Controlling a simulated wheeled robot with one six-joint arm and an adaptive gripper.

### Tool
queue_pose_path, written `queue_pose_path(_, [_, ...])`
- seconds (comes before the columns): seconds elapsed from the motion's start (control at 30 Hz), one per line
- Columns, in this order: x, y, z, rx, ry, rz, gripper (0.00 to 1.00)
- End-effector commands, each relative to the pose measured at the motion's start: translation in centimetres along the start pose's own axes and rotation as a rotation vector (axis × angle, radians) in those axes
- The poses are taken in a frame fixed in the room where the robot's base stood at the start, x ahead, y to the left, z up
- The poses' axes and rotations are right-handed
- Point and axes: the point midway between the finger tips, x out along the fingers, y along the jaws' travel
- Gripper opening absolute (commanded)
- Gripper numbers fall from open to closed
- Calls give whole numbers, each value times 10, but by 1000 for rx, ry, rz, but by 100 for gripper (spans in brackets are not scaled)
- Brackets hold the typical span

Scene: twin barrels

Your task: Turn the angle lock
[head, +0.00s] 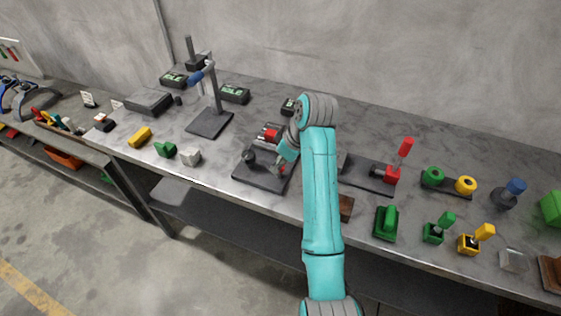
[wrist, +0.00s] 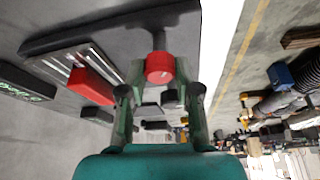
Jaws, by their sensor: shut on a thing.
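A red round knob (wrist: 160,68), which looks like the angle lock, sits on a dark stem in the wrist view. My gripper (wrist: 159,78) has one finger on each side of it and is shut on it. In the head view my gripper (head: 282,163) reaches down over a dark base plate (head: 255,178) near the front edge of the bench. Only a small bit of red shows by the fingers there; the arm and gripper hide most of the knob.
To the right stands a fixture with an upright red handle (head: 405,148). Green (head: 386,223) and yellow (head: 468,243) toggle pieces stand farther right.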

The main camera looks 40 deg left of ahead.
Motion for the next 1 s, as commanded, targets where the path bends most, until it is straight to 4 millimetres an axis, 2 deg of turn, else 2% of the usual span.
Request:
queue_pose_path(0.37, [1,-1,0,82,0,35,0])
queue_pose_path(1.0, [1,-4,-1,584,0,242,0])
